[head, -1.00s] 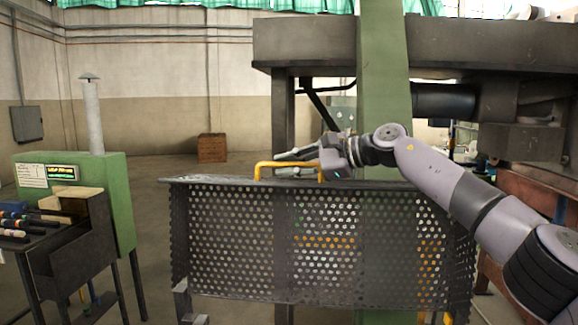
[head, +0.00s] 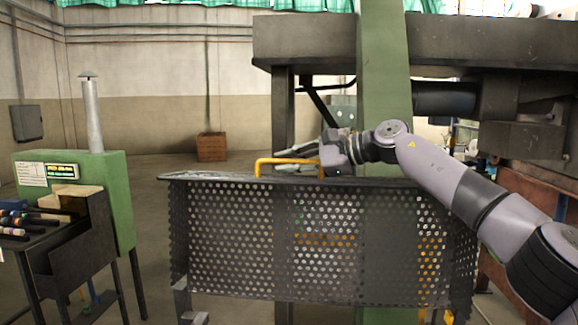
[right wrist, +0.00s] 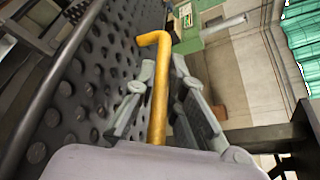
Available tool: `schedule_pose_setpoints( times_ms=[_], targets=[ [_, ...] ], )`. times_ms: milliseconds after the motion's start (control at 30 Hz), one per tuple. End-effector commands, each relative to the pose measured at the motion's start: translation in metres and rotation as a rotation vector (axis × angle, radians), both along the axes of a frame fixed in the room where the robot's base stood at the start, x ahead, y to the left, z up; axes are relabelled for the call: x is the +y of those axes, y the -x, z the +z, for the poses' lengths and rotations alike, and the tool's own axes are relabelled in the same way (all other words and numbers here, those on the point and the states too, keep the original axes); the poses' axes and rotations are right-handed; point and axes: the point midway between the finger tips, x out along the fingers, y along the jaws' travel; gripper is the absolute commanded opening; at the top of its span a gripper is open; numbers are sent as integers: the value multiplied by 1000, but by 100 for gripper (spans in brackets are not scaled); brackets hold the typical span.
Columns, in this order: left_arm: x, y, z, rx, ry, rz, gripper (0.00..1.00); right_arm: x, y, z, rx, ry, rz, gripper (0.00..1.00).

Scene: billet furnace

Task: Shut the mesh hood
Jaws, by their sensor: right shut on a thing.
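The mesh hood (head: 325,240) is a dark perforated metal panel, standing nearly upright in the middle of the head view. A yellow bar handle (head: 264,161) is fixed at its top edge. My right gripper (head: 294,157) reaches in from the right at the top edge and is shut on the handle. In the right wrist view the handle (right wrist: 158,112) runs between the two grey fingers (right wrist: 163,82), with the dark perforated panel (right wrist: 85,90) on the left. The fingers partly hide the handle in the head view. My left gripper is not in view.
A green column (head: 385,100) and a heavy dark beam (head: 310,42) stand behind the hood. A green cabinet (head: 112,195) with a chimney pipe and a dark rack stands at the left. A brown crate (head: 211,147) sits by the back wall. The floor between cabinet and hood looks clear.

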Motion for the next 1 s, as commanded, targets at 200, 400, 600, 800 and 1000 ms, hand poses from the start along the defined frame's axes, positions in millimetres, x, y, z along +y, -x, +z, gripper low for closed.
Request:
schedule_pose_setpoints(
  times_ms=[200,400,600,800,1000],
  targets=[
    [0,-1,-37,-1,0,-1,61,4,18,-10,-47,12,6,0],
    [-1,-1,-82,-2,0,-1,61,9,43,-16,-116,26,7,0],
    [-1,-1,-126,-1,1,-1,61,15,72,-21,-197,43,6,0],
    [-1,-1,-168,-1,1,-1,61,21,101,-29,-276,61,7,0],
    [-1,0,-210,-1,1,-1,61,27,130,-39,-364,78,6,0]
  ],
)
